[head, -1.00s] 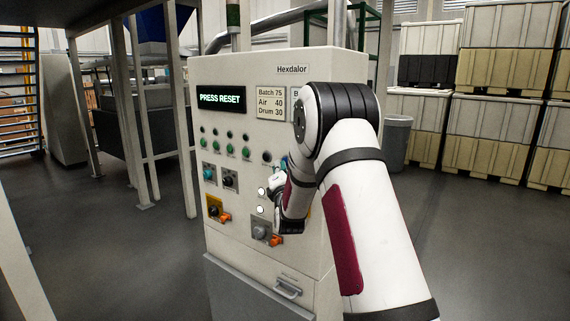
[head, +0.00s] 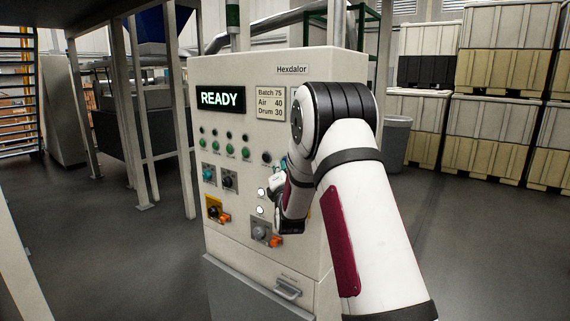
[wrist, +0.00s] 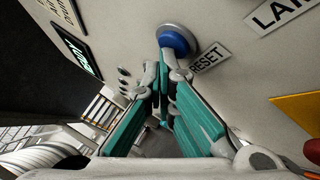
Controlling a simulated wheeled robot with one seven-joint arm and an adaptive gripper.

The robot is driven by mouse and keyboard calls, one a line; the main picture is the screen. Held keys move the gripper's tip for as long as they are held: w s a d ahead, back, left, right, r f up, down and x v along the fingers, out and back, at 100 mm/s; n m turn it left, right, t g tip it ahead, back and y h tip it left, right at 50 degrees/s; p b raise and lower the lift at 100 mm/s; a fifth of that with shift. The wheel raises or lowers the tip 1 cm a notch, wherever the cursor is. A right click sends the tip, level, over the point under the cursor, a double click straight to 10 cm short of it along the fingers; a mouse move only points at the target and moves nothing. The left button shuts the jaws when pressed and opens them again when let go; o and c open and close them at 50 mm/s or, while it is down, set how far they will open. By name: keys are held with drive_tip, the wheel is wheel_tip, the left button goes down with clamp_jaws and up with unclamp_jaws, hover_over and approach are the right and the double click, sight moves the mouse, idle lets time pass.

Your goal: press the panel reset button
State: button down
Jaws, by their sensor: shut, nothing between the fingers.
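The control panel (head: 315,150) is a pale cabinet marked Hexdalor. Its display (head: 220,98) reads READY in the head view. In the wrist view the reset button (wrist: 176,38) is a round blue cap in a pale ring, beside the RESET label (wrist: 210,58). My gripper (wrist: 165,65) has teal fingers that meet at the tips, shut and empty. The tips are at the lower edge of the button; whether they touch it I cannot tell. In the head view my arm hides the button and most of the gripper.
Green buttons (head: 231,152), a yellow-plated switch (head: 215,208) and an orange-handled switch (head: 274,241) stand out from the panel's face. A grey bin (head: 396,137) and stacked crates (head: 488,115) stand behind at right. The floor right of my arm is clear.

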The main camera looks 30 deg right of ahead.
drive_tip(key=shift+s+a, duration=0.25)
drive_tip(key=shift+a, duration=0.35)
drive_tip(key=shift+s+a+p, duration=0.2)
drive_tip(key=shift+s+a, duration=0.1)
drive_tip(key=shift+a, duration=0.5)
drive_tip(key=shift+s+a+p, duration=0.25)
drive_tip(key=shift+s+a, duration=0.05)
drive_tip(key=shift+a, duration=0.5)
drive_tip(key=shift+s+a+p, duration=0.2)
drive_tip(key=shift+s+a, duration=0.1)
drive_tip(key=shift+a, duration=0.5)
